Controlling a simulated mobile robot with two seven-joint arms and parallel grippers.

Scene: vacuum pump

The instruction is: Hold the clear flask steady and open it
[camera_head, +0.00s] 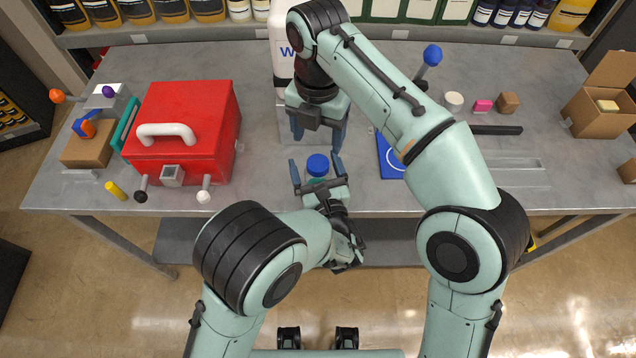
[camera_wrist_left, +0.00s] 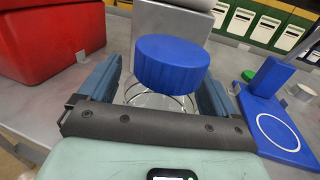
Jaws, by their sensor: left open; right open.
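The clear flask (camera_wrist_left: 160,98) has a wide blue screw cap (camera_wrist_left: 172,64) and stands upright near the bench's front edge; in the head view its cap (camera_head: 317,165) hides most of the body. My left gripper (camera_head: 316,170) is open, with one finger on each side of the flask. In the left wrist view the fingers show left and right of the clear body, below the cap, with no clear grip on it. My right gripper (camera_head: 318,138) is open and empty, pointing down above and just behind the flask.
A red case (camera_head: 185,110) stands to the left. A grey block (camera_head: 292,128) is behind the flask, with a white bottle (camera_head: 281,60) farther back. A blue plate with a white ring (camera_head: 391,160) lies to the right. An open carton (camera_head: 590,120) is at the far right.

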